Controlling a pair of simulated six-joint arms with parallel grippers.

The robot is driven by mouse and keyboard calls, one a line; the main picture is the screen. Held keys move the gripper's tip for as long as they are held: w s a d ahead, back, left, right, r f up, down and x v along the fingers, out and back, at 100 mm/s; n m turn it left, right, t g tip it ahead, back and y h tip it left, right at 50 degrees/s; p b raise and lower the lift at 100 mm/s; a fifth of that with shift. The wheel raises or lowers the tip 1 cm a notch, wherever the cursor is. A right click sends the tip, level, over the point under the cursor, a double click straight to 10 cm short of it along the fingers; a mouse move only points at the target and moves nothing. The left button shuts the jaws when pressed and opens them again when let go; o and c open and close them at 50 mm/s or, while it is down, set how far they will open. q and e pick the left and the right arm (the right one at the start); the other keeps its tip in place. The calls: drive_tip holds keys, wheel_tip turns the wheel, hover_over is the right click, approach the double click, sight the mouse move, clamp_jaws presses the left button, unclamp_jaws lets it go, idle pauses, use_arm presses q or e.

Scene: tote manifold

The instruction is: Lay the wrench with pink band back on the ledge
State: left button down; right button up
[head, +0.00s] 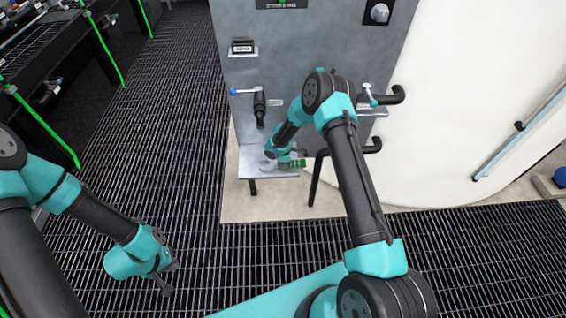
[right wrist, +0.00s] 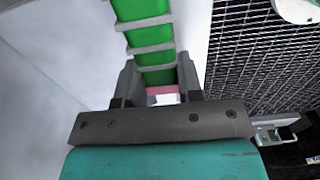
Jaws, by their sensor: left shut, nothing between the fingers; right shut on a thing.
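The wrench with pink band (right wrist: 145,12) shows in the right wrist view as a green handle with grey ribs, and its pink band lies between my fingers. My right gripper (right wrist: 158,82) is shut on it. In the head view a green part of the wrench (head: 298,163) shows beside my right gripper (head: 285,160), over the pale ledge (head: 255,171) at the foot of the grey panel. I cannot tell whether the wrench touches the ledge. My left gripper (head: 168,280) is shut and empty, over the floor grating at lower left.
A dark rack (head: 60,60) stands at far left. The grating between is clear.

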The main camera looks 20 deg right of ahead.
drive_tip(key=shift+f, duration=0.15)
drive_tip(key=o, duration=1.1)
wheel_tip(320, 180, up, 17)
drive_tip(key=shift+r, duration=0.2)
